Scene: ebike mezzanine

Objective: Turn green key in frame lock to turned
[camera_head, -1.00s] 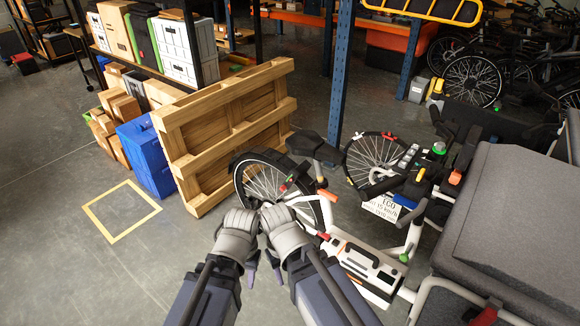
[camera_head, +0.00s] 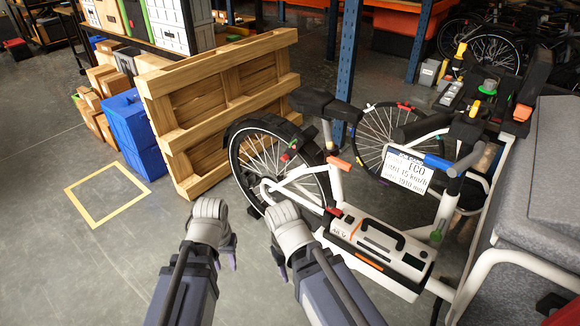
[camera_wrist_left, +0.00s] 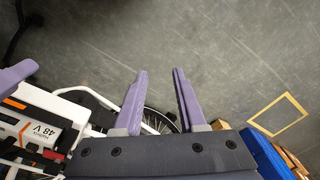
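My left gripper (camera_head: 225,262) is open and empty, low and left of the rear wheel. In the left wrist view its two purple fingers (camera_wrist_left: 160,75) stand apart over bare floor. My right gripper (camera_head: 276,268) is in front of the rear wheel; its finger gap is unclear.
A wooden pallet (camera_head: 220,105) leans behind the rear wheel, with a blue crate (camera_head: 133,130) to its left. A grey padded block (camera_head: 555,165) stands at the right. The floor with a yellow square (camera_head: 80,207) at left is free.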

